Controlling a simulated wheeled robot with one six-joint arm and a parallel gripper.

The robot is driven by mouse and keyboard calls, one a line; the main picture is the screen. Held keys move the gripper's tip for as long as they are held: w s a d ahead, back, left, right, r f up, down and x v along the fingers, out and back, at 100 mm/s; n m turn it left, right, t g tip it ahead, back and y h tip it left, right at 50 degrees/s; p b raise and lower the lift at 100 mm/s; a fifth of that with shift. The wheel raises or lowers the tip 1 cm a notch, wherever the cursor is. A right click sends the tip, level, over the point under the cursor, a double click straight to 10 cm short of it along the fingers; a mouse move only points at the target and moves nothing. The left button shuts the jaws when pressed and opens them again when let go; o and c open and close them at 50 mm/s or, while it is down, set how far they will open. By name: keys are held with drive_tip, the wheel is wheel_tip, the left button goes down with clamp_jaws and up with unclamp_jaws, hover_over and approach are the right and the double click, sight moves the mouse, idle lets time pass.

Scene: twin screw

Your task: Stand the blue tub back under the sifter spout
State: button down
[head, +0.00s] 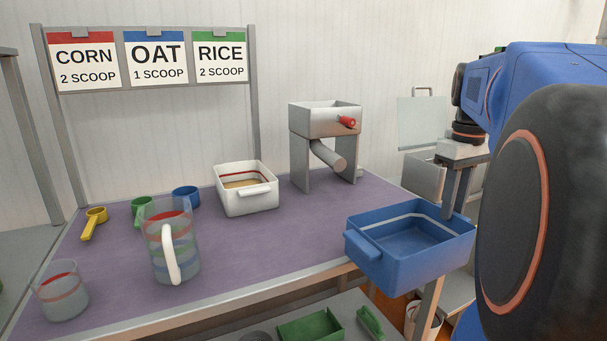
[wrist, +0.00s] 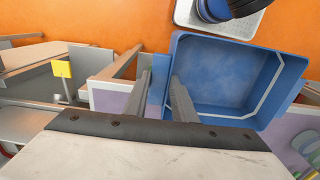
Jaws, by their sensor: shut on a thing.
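The blue tub (head: 402,257) is held upright in the air at the table's front right corner in the head view. It looks empty, with a pale line around its inside. My gripper (head: 453,200) is shut on the tub's right wall, one finger inside. The sifter (head: 325,120) stands at the back right of the table, with a grey hopper, a red knob and a slanting spout (head: 328,155). The purple tabletop under the spout looks bare.
A white tub (head: 247,200) with tan contents stands left of the sifter. A clear jug (head: 170,245), a clear cup (head: 62,293) and yellow, green and blue scoops (head: 186,196) are farther left. Purple table (head: 290,235) is clear before the sifter. A green tray (head: 310,328) lies below.

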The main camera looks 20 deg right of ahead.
drive_tip(key=w+f, duration=0.1)
drive_tip(key=w, duration=2.1)
drive_tip(key=shift+w+a+f, duration=0.15)
drive_tip(key=shift+a+f, duration=0.1)
drive_tip(key=shift+f, duration=0.15)
drive_tip(key=c, duration=1.5)
unclamp_jaws()
drive_tip(key=shift+o, duration=0.2)
wheel_tip(320, 180, up, 12)
